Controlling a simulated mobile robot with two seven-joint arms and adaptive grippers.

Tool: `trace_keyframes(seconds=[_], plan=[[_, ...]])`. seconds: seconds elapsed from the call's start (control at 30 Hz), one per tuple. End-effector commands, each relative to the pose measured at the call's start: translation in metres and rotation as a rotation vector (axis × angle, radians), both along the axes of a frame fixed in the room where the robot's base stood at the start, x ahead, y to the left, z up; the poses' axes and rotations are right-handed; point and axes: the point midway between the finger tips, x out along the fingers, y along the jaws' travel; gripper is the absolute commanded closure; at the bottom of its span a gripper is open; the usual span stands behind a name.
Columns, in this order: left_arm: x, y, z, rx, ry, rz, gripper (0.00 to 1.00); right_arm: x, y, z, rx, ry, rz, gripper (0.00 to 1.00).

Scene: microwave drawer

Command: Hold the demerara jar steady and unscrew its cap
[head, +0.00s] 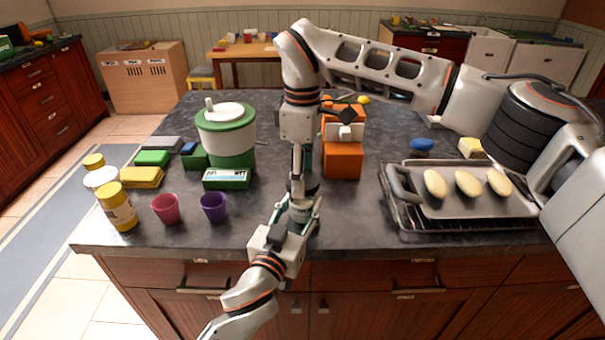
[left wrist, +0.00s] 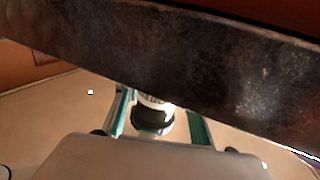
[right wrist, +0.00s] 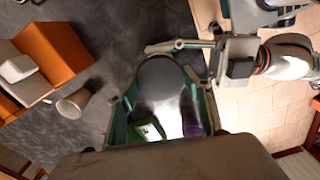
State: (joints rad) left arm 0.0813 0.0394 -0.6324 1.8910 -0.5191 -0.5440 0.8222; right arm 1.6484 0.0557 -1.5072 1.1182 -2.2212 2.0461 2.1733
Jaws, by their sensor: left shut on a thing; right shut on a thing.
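The demerara jar (head: 301,212) is upright over the front edge of the worktop, mostly hidden by my grippers. Its dark round cap shows best in the right wrist view (right wrist: 160,78). My right gripper (head: 300,180) points straight down from above and is shut on the cap. My left gripper (head: 298,218) reaches up from the front and is shut on the jar's body, below the right one. In the left wrist view the jar (left wrist: 152,118) shows between the two teal-sided fingers. Whether the cap is loose on the jar I cannot tell.
A purple cup (head: 214,208) and a pink cup (head: 166,210) stand left of the jar. Yellow-capped jars (head: 118,210) stand at the left edge. A green-and-white canister (head: 226,140) and orange box (head: 342,162) stand behind. A grey tray (head: 470,206) with buns lies right.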

Motion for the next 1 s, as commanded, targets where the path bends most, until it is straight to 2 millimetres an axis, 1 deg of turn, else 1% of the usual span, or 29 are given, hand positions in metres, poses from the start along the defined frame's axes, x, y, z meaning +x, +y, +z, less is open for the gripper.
trace_keyframes(seconds=[0.1, 0.3, 1.0], plan=[[0.0, 0.0, 0.0001, 0.0, 0.0, 0.0, 1.0, 0.0009, -0.0008, 0.0008, -0.003, -0.002, 0.23, 0.76], [0.0, 0.0001, 0.0002, 0.0, 0.0, 0.0, 1.0, 0.0008, -0.0007, 0.0006, -0.002, -0.001, 0.625, 0.76], [0.0, 0.0, 0.0003, 0.0, -0.001, 0.0, 1.0, 0.0006, -0.0002, 0.0012, -0.002, 0.0, 1.956, 0.76]])
